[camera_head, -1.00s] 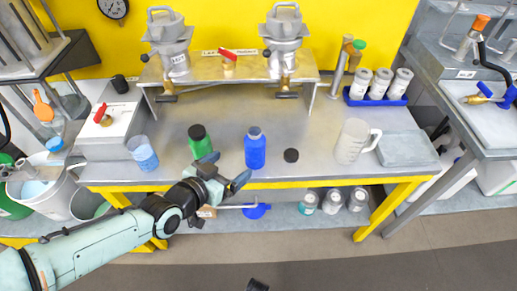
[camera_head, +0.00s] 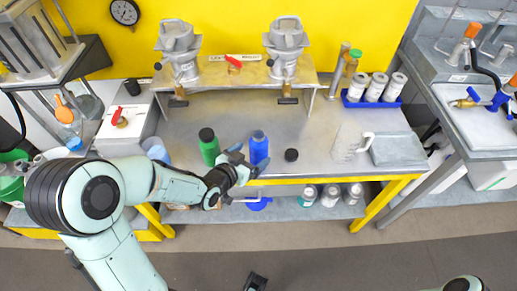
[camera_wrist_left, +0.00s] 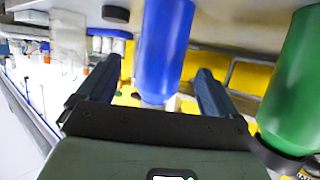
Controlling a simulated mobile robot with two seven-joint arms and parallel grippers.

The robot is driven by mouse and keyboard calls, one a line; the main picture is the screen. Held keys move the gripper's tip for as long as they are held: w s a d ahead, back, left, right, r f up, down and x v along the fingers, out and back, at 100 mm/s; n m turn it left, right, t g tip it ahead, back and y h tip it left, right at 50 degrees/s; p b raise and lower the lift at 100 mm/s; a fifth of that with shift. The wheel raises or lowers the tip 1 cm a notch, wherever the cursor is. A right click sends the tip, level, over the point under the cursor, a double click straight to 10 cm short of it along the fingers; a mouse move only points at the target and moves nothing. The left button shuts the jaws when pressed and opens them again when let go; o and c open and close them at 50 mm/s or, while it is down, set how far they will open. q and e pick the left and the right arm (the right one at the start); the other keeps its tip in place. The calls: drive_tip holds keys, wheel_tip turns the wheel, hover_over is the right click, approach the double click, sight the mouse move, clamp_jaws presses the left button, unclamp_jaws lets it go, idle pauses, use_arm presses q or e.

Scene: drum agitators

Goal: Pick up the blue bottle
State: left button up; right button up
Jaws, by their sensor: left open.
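The blue bottle (camera_head: 259,148) stands upright near the front edge of the metal table, right of the green bottle (camera_head: 209,147). My left gripper (camera_head: 245,160) is open at the blue bottle's near side. In the left wrist view the blue bottle (camera_wrist_left: 165,45) shows between the spread fingers (camera_wrist_left: 157,90), with gaps at both sides. The green bottle (camera_wrist_left: 297,85) is outside the fingers, to the right there. A dark part (camera_head: 256,282) at the bottom edge may be my right gripper; its jaws are unclear.
A black round cap (camera_head: 291,155) lies right of the blue bottle. A clear jug (camera_head: 346,143) and a grey tray (camera_head: 397,149) are farther right. A blue rack (camera_head: 372,101) holds white containers. The table middle behind the bottles is clear.

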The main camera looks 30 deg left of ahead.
use_arm(q)
drive_tip(key=x, duration=0.5)
drive_tip(key=shift+w+r, duration=0.1)
drive_tip(key=shift+w, duration=0.1)
drive_tip(key=c, duration=1.3)
drive_tip(key=shift+o, duration=0.2)
drive_tip(key=shift+r, duration=0.2)
